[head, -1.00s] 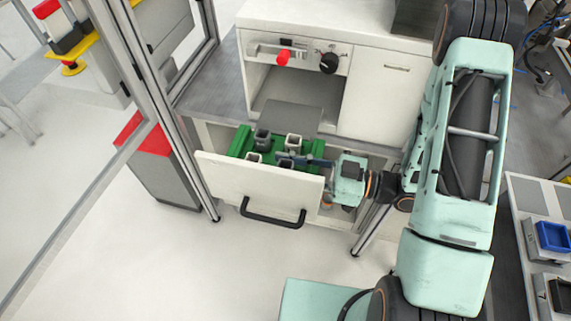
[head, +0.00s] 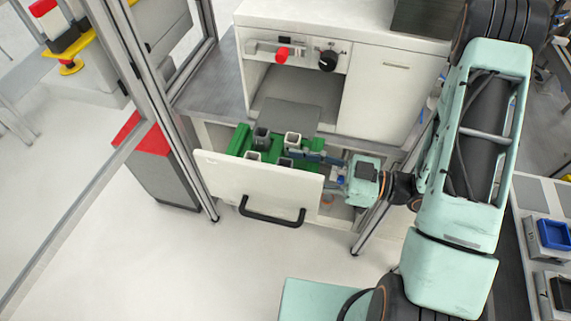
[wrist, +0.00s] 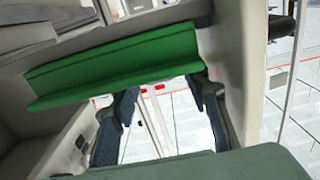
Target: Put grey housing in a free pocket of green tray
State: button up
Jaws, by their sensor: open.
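The green tray (head: 241,139) sits inside the pulled-out drawer. Several square, hollow housings stand upright in it. A dark grey housing (head: 262,137) is at the back left and a paler one (head: 292,141) at the back right. Two more, a front-left housing (head: 253,156) and a front-right housing (head: 285,162), are partly hidden by the drawer front. My gripper (head: 303,155) reaches in from the right at the tray's right side. The wrist view shows its two fingers (wrist: 162,112) apart with nothing between them, and the green tray (wrist: 115,65) beyond.
The white drawer front (head: 255,187) with its black handle (head: 272,213) stands in front of the tray. A white cabinet (head: 385,95) with a red knob (head: 282,55) rises behind. A grey plate (head: 290,116) lies just behind the tray.

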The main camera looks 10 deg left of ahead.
jog(key=d+b, duration=0.1)
jog(key=d, duration=0.8)
jog(key=shift+s, duration=0.4)
